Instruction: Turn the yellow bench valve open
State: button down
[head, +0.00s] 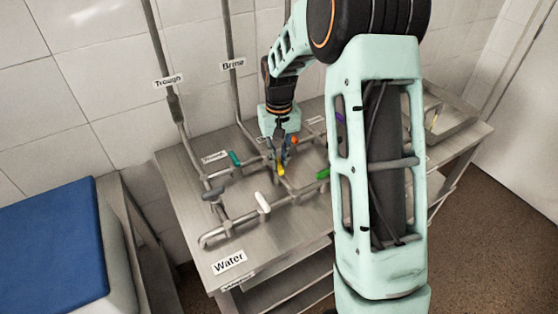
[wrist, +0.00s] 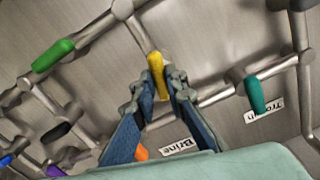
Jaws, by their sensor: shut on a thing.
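The yellow valve handle (wrist: 157,75) sits on a grey pipe run on the metal bench. In the wrist view my gripper (wrist: 160,82) has its two fingers on either side of the yellow handle and is shut on it. In the head view my gripper (head: 280,160) reaches down from above to the yellow handle (head: 281,169), and only a small part of the handle shows. The handle's far end points toward the top of the wrist view, and its near end is between the fingers.
Other handles are close by: teal (head: 235,158), white (head: 263,202), green (head: 323,174), grey (head: 213,193) and orange (head: 294,140). Upright pipes labelled Trough (head: 169,81) and Brine (head: 232,64) rise at the back. A blue-topped container (head: 50,245) stands left of the bench (head: 185,195).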

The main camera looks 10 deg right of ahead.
aim_at(279, 163)
jog(key=shift+n, duration=1.3)
jog(key=shift+w+n, duration=0.1)
jog(key=shift+n, duration=0.2)
jog(key=c, duration=1.9)
grip_release()
jog(key=shift+c, duration=0.2)
jog(key=shift+r, duration=0.1)
notch_tip(279, 163, up, 12)
